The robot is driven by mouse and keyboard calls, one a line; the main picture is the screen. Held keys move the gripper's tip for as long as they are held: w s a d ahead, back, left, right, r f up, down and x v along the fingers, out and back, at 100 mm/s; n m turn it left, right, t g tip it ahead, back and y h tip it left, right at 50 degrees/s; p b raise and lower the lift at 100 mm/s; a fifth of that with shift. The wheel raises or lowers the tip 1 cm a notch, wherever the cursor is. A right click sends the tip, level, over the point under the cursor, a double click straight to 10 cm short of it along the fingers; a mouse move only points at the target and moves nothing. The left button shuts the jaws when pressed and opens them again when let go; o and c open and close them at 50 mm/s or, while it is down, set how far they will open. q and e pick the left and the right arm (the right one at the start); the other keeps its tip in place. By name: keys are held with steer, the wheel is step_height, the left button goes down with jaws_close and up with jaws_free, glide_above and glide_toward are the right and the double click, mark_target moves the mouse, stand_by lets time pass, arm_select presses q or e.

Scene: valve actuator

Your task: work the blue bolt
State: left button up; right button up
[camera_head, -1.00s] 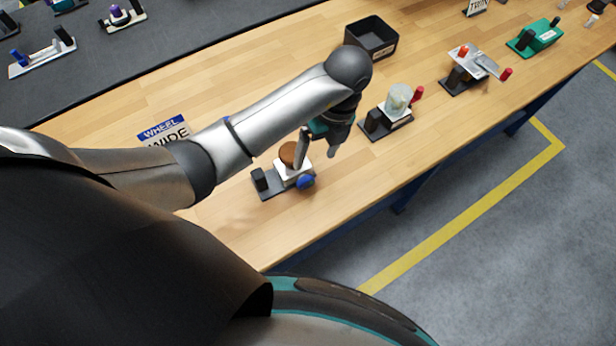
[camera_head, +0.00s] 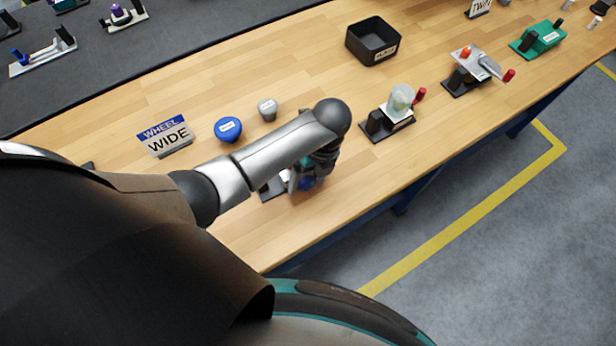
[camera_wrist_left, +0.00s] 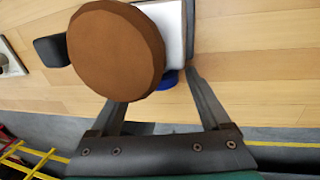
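The blue bolt (camera_head: 306,184) sits at the front of a small fixture with a dark base (camera_head: 270,190), mostly covered by my left gripper in the head view. In the left wrist view the blue bolt (camera_wrist_left: 168,79) shows as a small piece below the white block (camera_wrist_left: 168,28), partly behind a large brown round knob (camera_wrist_left: 115,50). My left gripper (camera_head: 307,178) is down at the fixture. In the left wrist view its fingers (camera_wrist_left: 158,88) are spread, with the bolt between their lines; one fingertip is hidden by the knob. Contact cannot be told. My right gripper is out of view.
A blue cap (camera_head: 228,129), a grey cap (camera_head: 267,110) and a "WHEEL WIDE" sign (camera_head: 168,138) stand behind my left arm. A black bin (camera_head: 372,42) is further back.

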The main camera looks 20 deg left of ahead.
arm_select(q)
jaws_close()
stand_by(0.4)
steer(key=shift+r, duration=0.1)
steer(key=shift+s+a+t+h+p, duration=0.1)
steer(key=shift+a+t+h+p, duration=0.05)
steer(key=shift+t+h+p, duration=0.55)
steer(key=shift+s+t+h+p, duration=0.1)
steer(key=shift+t+h+p, duration=0.2)
steer(key=shift+t+p, duration=0.2)
steer(key=shift+s+a+t+h, duration=0.1)
steer(key=shift+t+h, duration=0.5)
steer(key=shift+a+t+h, duration=0.1)
steer(key=shift+t+h, duration=0.6)
steer(key=shift+t, duration=0.1)
